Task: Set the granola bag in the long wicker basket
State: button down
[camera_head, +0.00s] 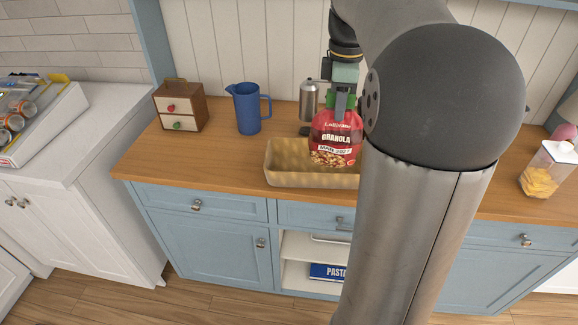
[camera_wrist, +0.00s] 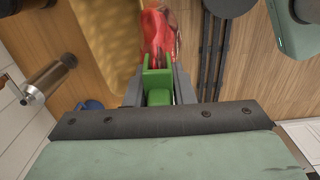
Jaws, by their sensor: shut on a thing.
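The red granola bag (camera_head: 335,138) hangs upright from my gripper (camera_head: 341,103) in the head view. My gripper is shut on the top of the bag. The long wicker basket (camera_head: 285,178) stands on the wooden counter, and the bag overlaps its right part in this view. The basket's right end is hidden behind my arm. In the wrist view, the bag (camera_wrist: 158,30) is between my green fingertips (camera_wrist: 157,78), beside the basket (camera_wrist: 108,35).
A metal canister or grinder (camera_head: 309,98) stands behind the basket. A blue pitcher (camera_head: 247,108) and a small drawer box (camera_head: 180,107) stand to the left. A clear food container (camera_head: 547,170) is at the far right. Counter (camera_head: 225,165) left of the basket is clear.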

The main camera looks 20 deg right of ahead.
jog(key=shift+w+a, duration=0.15)
jog(key=shift+w, duration=0.1)
jog(key=w+a+f+p, duration=0.3)
jog(key=w+f+p, duration=0.1)
jog(key=w+f, duration=0.9)
jog(key=shift+w+a+f, duration=0.1)
jog(key=c, duration=1.2)
grip_release()
jog(key=shift+c, duration=0.2)
